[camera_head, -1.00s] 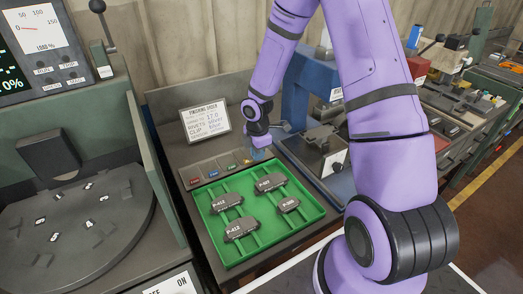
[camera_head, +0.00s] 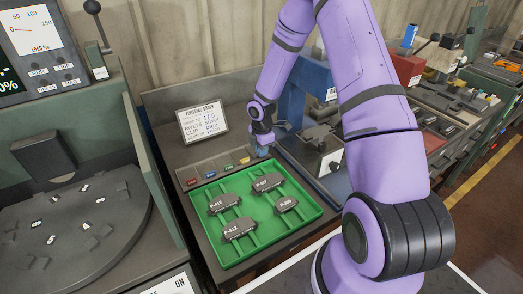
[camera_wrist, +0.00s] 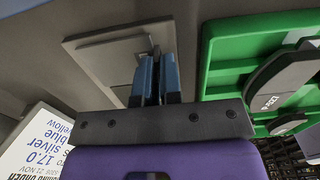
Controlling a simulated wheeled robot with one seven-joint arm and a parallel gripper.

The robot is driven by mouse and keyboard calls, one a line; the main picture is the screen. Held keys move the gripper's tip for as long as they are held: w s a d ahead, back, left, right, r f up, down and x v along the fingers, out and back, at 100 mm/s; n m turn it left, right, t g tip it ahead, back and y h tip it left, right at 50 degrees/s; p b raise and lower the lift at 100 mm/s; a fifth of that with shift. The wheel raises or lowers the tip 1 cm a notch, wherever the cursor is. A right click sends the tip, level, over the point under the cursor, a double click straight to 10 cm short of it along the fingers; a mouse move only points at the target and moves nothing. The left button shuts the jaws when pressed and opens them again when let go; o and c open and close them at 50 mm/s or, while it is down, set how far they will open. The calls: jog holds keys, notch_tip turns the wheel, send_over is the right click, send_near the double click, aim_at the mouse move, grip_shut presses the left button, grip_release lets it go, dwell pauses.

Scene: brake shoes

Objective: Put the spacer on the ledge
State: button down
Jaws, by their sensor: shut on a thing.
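My gripper (camera_head: 263,151) is low at the back right corner of the green tray, over the grey bench. In the wrist view its two blue fingers (camera_wrist: 157,78) are close together, shut on a thin, dark piece (camera_wrist: 156,62) that I take for the spacer. Most of it is hidden between the fingers. Beyond the fingertips lies a flat grey raised plate (camera_wrist: 88,48) with a paler square; it may be the ledge. I cannot tell whether the held piece touches it. In the head view the piece is too small to make out.
The green tray (camera_head: 317,213) holds several dark brake shoes (camera_head: 238,230) with labels. Several small coloured pieces (camera_head: 227,167) lie in a row behind it. A finishing order sign (camera_head: 203,123) stands at the back. A blue machine (camera_head: 318,95) is close on the right.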

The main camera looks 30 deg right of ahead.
jog(key=shift+f, duration=0.1)
jog(key=c, duration=1.3)
grip_release()
jog(key=s+a+r+m+h, duration=0.1)
jog(key=s+r+m, duration=0.1)
jog(key=r, duration=1)
jog(key=s+a+r+m, duration=0.1)
jog(key=s+r+m, duration=0.1)
jog(key=r, duration=0.9)
jog(key=s+a+r+m+t, duration=0.35)
jog(key=s+r+m, duration=0.55)
jog(key=s+r, duration=0.7)
jog(key=s+a+r+m+t, duration=0.1)
jog(key=s+m, duration=0.1)
jog(key=s, duration=0.3)
jog(key=s+a+r+m+y, duration=0.1)
jog(key=s+r+m, duration=0.1)
jog(key=s, duration=0.4)
jog(key=shift+s+a+m+t, duration=0.3)
jog(key=shift+a+m+t, duration=0.1)
jog(key=shift+m, duration=0.1)
jog(key=shift+r, duration=0.1)
